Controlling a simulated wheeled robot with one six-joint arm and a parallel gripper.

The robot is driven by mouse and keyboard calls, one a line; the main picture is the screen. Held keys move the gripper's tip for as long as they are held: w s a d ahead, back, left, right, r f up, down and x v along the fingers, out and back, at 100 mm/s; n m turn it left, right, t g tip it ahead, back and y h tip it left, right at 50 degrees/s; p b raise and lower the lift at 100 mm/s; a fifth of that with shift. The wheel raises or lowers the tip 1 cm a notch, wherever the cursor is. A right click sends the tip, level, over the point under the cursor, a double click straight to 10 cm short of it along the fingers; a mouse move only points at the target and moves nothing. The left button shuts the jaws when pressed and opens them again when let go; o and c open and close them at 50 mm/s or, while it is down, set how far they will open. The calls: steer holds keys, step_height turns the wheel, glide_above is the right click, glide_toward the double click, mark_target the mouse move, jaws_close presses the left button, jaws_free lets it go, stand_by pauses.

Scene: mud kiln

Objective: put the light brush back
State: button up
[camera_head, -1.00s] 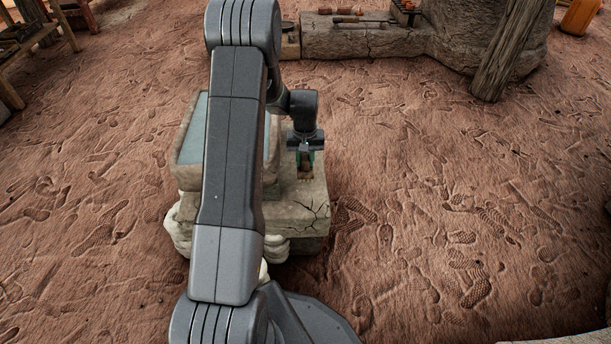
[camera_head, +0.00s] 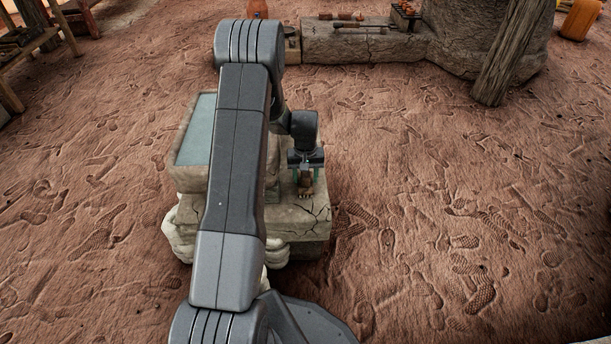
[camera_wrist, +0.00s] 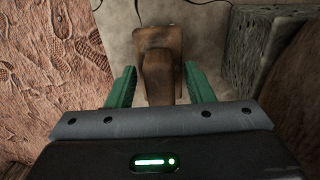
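A brown wooden brush (camera_wrist: 160,45) with a wide block and a narrower handle shows in the wrist view. In the head view it is a small brown shape (camera_head: 305,188) on the stone ledge beside the water basin. My gripper (camera_wrist: 160,85) has its two green fingers apart, one on each side of the handle, with a visible gap on both sides. In the head view my gripper (camera_head: 304,177) points down over the ledge, just above or around the brush. The brush's bristles are hidden, and I cannot tell its shade against another brush.
The basin (camera_head: 186,158) of bluish water is left of my gripper, partly behind my arm. A low stone bench (camera_head: 350,45) with tools stands at the back, by a wooden post (camera_head: 510,55). A wooden table (camera_head: 35,45) is back left. Open ground lies right.

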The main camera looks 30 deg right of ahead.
mark_target(306, 173)
steer(key=shift+r, duration=0.1)
step_height(306, 173, up, 12)
steer(key=p, duration=0.4)
steer(key=shift+p, duration=0.3)
